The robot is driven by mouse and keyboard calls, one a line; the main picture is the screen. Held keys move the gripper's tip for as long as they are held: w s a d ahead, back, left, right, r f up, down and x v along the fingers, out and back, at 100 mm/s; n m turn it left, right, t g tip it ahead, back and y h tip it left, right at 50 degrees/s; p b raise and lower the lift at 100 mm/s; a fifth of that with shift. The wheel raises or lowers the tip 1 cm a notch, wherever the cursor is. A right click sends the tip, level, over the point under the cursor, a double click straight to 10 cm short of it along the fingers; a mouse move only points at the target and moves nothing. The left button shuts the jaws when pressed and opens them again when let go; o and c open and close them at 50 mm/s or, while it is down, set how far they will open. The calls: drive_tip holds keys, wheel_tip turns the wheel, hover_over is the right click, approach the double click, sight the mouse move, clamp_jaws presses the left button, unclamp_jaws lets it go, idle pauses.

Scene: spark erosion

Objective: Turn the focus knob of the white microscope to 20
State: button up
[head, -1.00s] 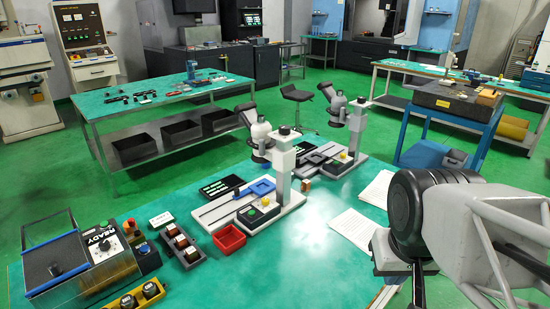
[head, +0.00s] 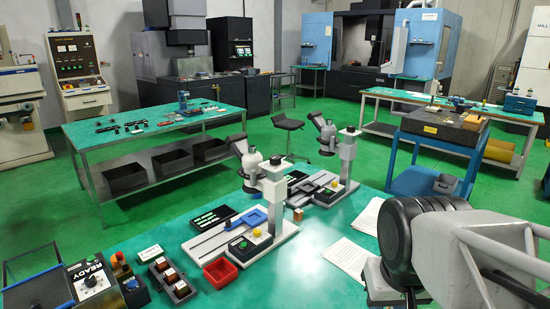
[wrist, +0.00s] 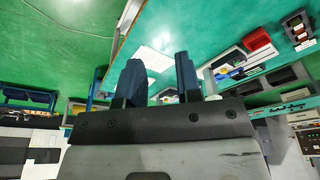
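Two microscopes stand on the green bench. The nearer one (head: 271,192) has a pale column, a grey head and a white base; the farther one (head: 347,158) looks similar and stands behind it to the right. A dark knob (head: 275,160) tops the nearer column; its markings are too small to read. My gripper shows in the wrist view (wrist: 160,82), with its two dark fingers apart and nothing between them. In the head view my arm is at the lower right, away from both microscopes, and the fingers cannot be made out.
A red bin (head: 221,272), a dark rack of small blocks (head: 167,279) and a box marked READY (head: 92,281) lie left of the nearer microscope. White papers (head: 346,256) lie to its right. The green bench (head: 295,270) is bare in front.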

drive_tip(key=o, duration=0.7)
drive_tip(key=w+r, duration=0.2)
drive_tip(key=w, duration=0.1)
drive_tip(key=shift+w+a, duration=0.15)
drive_tip(key=shift+w, duration=0.05)
drive_tip(key=shift+c, duration=0.2)
drive_tip(key=w+a+r+m, duration=0.1)
drive_tip(key=w+a+r, duration=0.15)
drive_tip(key=w, duration=0.65)
drive_tip(key=w+a+r+m+g, duration=0.1)
drive_tip(key=w+r, duration=0.3)
drive_tip(key=w, duration=0.4)
drive_tip(key=w+a+r+m, duration=0.1)
drive_tip(key=w+a+r, duration=0.15)
drive_tip(key=w, duration=0.65)
drive_tip(key=m+g, duration=0.2)
hover_over(276, 157)
drive_tip(key=f, duration=0.2)
drive_tip(key=shift+s+d+f, duration=0.15)
drive_tip(key=shift+s+f, duration=0.1)
drive_tip(key=shift+f, duration=0.15)
drive_tip(key=shift+w+a+f, duration=0.1)
drive_tip(key=shift+w+a, duration=0.1)
drive_tip(key=shift+w, duration=0.1)
drive_tip(key=shift+f, duration=0.15)
drive_tip(key=shift+f, duration=3.8)
